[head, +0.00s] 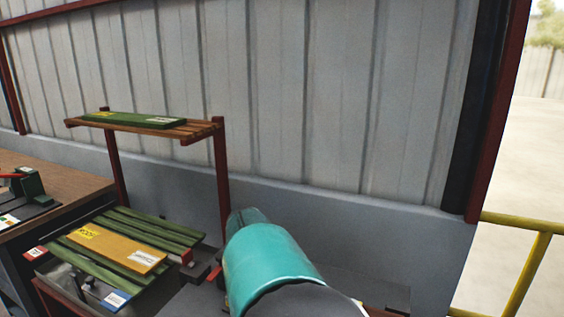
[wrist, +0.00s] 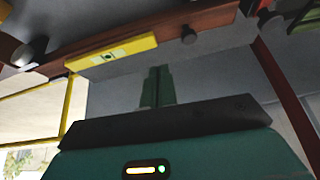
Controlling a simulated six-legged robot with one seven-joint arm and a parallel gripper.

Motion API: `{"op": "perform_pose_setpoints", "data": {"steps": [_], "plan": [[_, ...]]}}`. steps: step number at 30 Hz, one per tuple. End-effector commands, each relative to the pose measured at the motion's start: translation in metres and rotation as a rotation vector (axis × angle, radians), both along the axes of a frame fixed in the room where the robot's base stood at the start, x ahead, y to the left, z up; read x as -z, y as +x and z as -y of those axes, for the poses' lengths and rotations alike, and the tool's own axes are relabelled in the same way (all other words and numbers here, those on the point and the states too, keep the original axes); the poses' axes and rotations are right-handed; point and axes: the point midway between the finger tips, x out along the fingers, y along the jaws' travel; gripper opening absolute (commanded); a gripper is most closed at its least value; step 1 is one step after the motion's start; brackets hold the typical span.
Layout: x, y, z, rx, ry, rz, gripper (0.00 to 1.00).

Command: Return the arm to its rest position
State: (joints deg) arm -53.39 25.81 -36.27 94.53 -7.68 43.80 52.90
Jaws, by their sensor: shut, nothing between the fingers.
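My arm shows in the head view as a teal rounded link (head: 268,262) at the bottom centre, in front of the rack; its far end is cut off or hidden there. In the wrist view my gripper (wrist: 157,76) points away from the camera, with its two dark green fingers side by side and no gap between them. It is shut and holds nothing. I cannot tell the distance to that beam.
A red-post rack carries a wooden upper shelf (head: 203,130) with a green board (head: 134,119). Below it lie green slats (head: 152,224) and a yellow board (head: 107,250). A wooden bench (head: 62,187) stands at left, a yellow railing (head: 530,270) at right. A grey wall stands behind.

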Motion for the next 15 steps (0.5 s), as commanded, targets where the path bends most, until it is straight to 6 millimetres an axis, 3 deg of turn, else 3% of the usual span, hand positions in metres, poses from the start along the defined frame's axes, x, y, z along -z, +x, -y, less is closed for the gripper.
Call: {"op": "perform_pose_setpoints", "data": {"steps": [1,6,15], "plan": [[-0.008,-0.008,0.020,0.002,0.027,-0.019,0.00],[-0.027,-0.041,0.066,-0.035,0.092,-0.074,0.00],[-0.062,-0.115,0.128,-0.142,0.169,-0.102,0.00]]}}
